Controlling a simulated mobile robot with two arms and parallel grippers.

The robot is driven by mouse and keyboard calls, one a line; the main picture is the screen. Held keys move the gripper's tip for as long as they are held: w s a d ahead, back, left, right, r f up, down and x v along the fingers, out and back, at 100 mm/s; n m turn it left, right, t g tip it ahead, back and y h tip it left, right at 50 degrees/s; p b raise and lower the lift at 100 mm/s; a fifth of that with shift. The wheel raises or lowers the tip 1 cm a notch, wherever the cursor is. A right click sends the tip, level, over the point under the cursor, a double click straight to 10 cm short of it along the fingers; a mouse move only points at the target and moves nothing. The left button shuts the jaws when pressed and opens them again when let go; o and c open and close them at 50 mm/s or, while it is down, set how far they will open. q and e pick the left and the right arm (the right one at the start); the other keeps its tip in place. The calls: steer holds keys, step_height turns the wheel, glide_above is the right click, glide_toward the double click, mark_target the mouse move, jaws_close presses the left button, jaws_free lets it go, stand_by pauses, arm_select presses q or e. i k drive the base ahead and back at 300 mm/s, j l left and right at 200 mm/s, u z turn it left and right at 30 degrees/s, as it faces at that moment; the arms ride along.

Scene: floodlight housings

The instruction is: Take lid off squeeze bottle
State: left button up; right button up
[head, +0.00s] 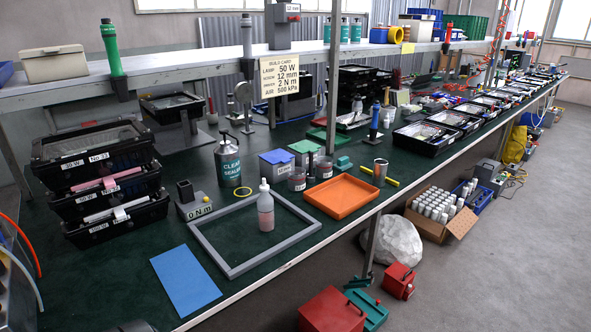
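The squeeze bottle (266,212) stands upright on the green bench top, inside the grey rectangular frame (208,246). Its body is translucent with a pinkish tint. Its white lid (264,186) with a pointed nozzle is on top of the bottle. Neither of my grippers shows in the head view, and nothing is touching the bottle.
An orange tray (341,196) lies right of the bottle. Blue and green boxes and small jars stand behind it, with a sealer can (228,160) behind left. A blue sheet (185,281) lies front left. Stacked black housings (100,180) stand at left.

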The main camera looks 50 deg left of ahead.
mark_target(264, 187)
steer(key=i+u, duration=0.2)
steer(key=u, duration=0.2)
steer(key=i+u, duration=0.2)
steer(key=u, duration=0.2)
steer(key=i+u, duration=0.2)
steer(key=u, duration=0.2)
steer(key=i+l+u, duration=0.15)
steer(key=u, duration=0.25)
